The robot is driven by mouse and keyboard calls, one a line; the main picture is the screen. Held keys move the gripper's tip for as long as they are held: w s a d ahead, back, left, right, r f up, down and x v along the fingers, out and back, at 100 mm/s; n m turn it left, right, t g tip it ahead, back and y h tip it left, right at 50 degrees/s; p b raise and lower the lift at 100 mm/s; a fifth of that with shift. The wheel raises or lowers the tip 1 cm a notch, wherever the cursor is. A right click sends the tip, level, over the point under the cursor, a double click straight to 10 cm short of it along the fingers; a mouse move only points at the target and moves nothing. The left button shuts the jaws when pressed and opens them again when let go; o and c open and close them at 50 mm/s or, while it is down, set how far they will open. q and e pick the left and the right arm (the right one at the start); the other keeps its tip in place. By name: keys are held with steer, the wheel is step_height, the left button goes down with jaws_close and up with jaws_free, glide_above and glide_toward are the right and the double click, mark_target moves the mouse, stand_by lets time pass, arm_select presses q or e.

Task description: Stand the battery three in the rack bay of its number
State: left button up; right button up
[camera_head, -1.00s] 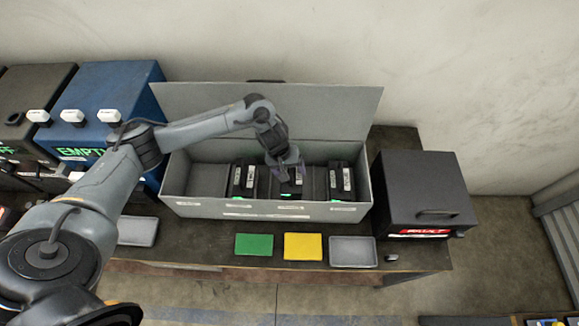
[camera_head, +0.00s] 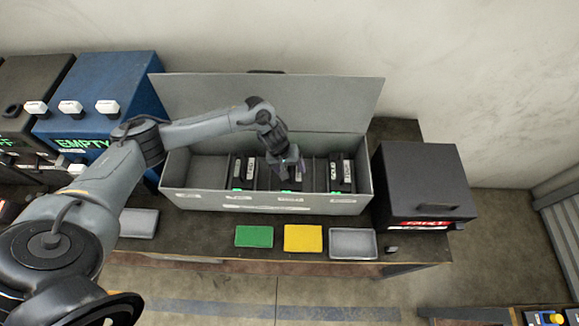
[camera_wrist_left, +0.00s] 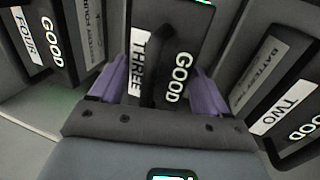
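Battery three (camera_wrist_left: 182,35) stands upright in a rack bay, its top labelled THREE and GOOD with a dark raised handle. My left gripper (camera_wrist_left: 160,88) is over it in the wrist view, purple fingers spread either side of the handle, with gaps between. In the head view my left gripper (camera_head: 289,168) reaches down into the grey rack (camera_head: 250,202), hiding most of battery three (camera_head: 292,185). Battery four (camera_wrist_left: 45,45) and battery two (camera_wrist_left: 285,100) flank it in the wrist view. My right gripper is out of view.
The rack's leftmost bay (camera_head: 205,170) is empty; its lid (camera_head: 330,95) stands open behind. A green mat (camera_head: 254,236), a yellow mat (camera_head: 303,238) and a grey tray (camera_head: 353,243) lie in front. A black box (camera_head: 425,185) stands right, a blue EMPTY box (camera_head: 105,95) left.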

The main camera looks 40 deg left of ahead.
arm_select(q)
steer(key=o, duration=0.4)
steer(key=shift+w, duration=0.1)
steer(key=p+v, duration=0.1)
steer(key=v, duration=1.1)
steer(key=s+d+f+m+t+h, duration=0.2)
steer(key=d+m+t, duration=0.5)
steer(key=d, duration=1.4)
steer(key=s+a+m+g+y, duration=0.1)
steer(key=s+a, duration=0.2)
steer(key=s, duration=0.3)
steer(key=s+a+m+g+y, duration=0.1)
steer(key=s+a+g, duration=0.1)
steer(key=s, duration=0.4)
steer(key=s+a+m+g+y, duration=0.1)
steer(key=s+a+g+y, duration=0.1)
steer(key=s+a, duration=0.2)
steer(key=shift+s+a+r, duration=0.1)
steer(key=shift+s+r, duration=0.05)
steer(key=shift+s, duration=0.5)
steer(key=shift+s+a+r, duration=0.1)
steer(key=shift+s+r, duration=0.1)
steer(key=shift+s, duration=0.4)
